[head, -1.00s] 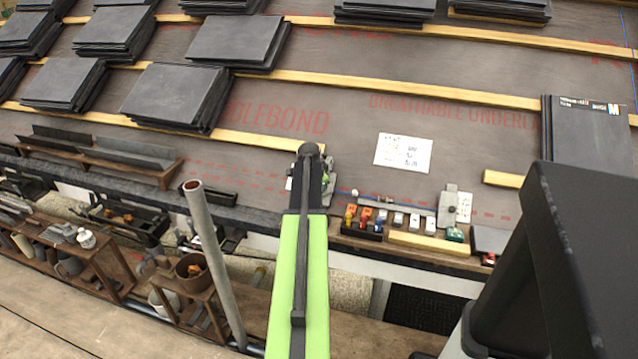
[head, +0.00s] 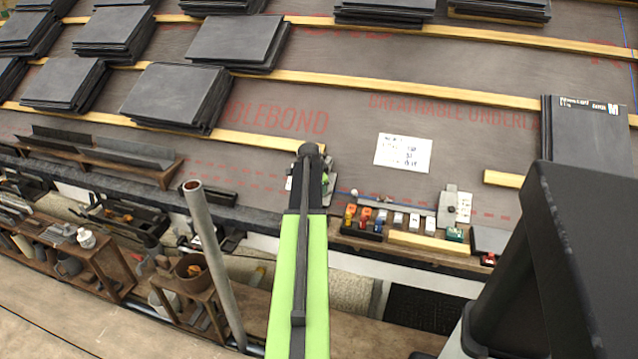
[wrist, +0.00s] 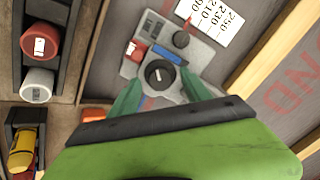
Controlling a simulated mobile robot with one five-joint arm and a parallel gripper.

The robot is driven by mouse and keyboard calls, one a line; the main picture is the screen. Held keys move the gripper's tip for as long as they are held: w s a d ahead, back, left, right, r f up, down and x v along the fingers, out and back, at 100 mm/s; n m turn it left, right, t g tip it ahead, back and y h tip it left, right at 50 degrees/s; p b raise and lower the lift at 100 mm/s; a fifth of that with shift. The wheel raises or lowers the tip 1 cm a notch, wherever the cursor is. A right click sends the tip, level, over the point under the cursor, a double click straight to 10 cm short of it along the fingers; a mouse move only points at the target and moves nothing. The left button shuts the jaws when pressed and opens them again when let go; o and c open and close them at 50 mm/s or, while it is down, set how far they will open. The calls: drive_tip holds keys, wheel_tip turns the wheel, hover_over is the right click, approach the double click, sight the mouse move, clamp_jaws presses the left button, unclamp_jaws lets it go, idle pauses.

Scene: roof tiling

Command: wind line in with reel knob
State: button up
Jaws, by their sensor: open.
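A grey plate-like device (wrist: 197,58) lies on the work surface in the wrist view. It carries a dark round disc with a pale mark (wrist: 158,74), a smaller black knob (wrist: 180,39), a blue piece (wrist: 168,57) and a red piece (wrist: 136,50). I cannot tell for certain which round part is the reel knob, and I see no line clearly. My gripper (wrist: 160,86) is open, its green fingers apart on either side of the marked disc; contact cannot be told. In the head view my arm hides most of the device.
A holder with red and white rolls (wrist: 57,45) is at the upper left of the wrist view. In the head view, a tray of small coloured items (head: 367,236) lies right of my arm. A printed sheet (head: 403,153) lies above it. Stacked slates (head: 176,97) and a leaning pole (head: 214,262) are left.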

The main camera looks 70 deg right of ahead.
drive_tip(key=p+v, duration=1.4)
drive_tip(key=v, duration=0.3)
drive_tip(key=shift+r, duration=0.2)
drive_tip(key=shift+s, duration=0.1)
